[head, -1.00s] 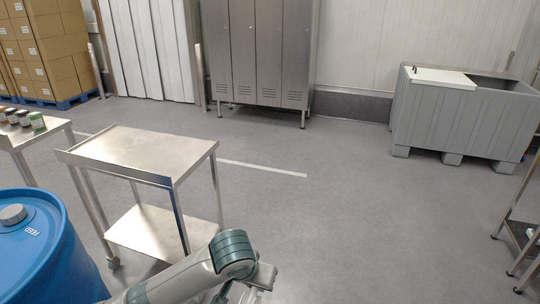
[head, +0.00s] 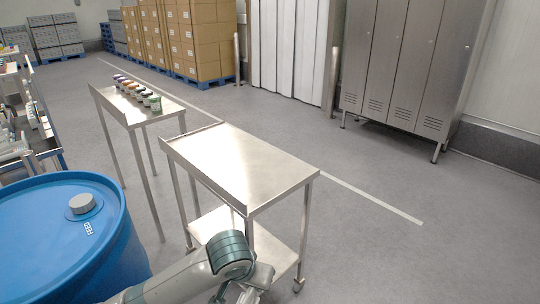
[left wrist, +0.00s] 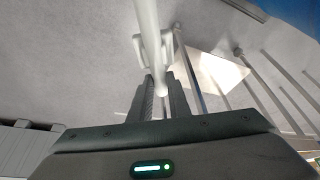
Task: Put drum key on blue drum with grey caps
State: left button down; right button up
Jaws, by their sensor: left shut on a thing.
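The blue drum (head: 45,225) stands at the lower left in the head view. A round grey cap (head: 83,204) is on its top, with a small white label beside it. My left arm comes in along the bottom edge, right of the drum. In the left wrist view my left gripper (left wrist: 162,88) is shut on a pale grey rod-like tool, seemingly the drum key (left wrist: 148,28), with a crosspiece near the fingers. The key is held in the air, apart from the drum; its far end leaves the wrist view. My right gripper is not in view.
A steel table (head: 240,160) with a lower shelf stands right of the drum. Behind it, a narrow steel table (head: 170,113) holds a row of small jars (head: 135,91). Steel lockers (head: 410,70) stand at the back right. Open floor (head: 400,260) lies at right.

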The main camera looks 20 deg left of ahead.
aim_at(24, 215)
jog(key=i+l+u, duration=0.1)
jog(key=i+u, duration=0.15)
jog(key=u, duration=0.15)
jog(key=i+l+u, duration=0.15)
jog(key=u, duration=0.25)
jog(key=i+l+u, duration=0.2)
jog(key=u, duration=0.2)
jog(key=i+l+u, duration=0.2)
jog(key=u, duration=0.2)
jog(key=k+l, duration=0.05)
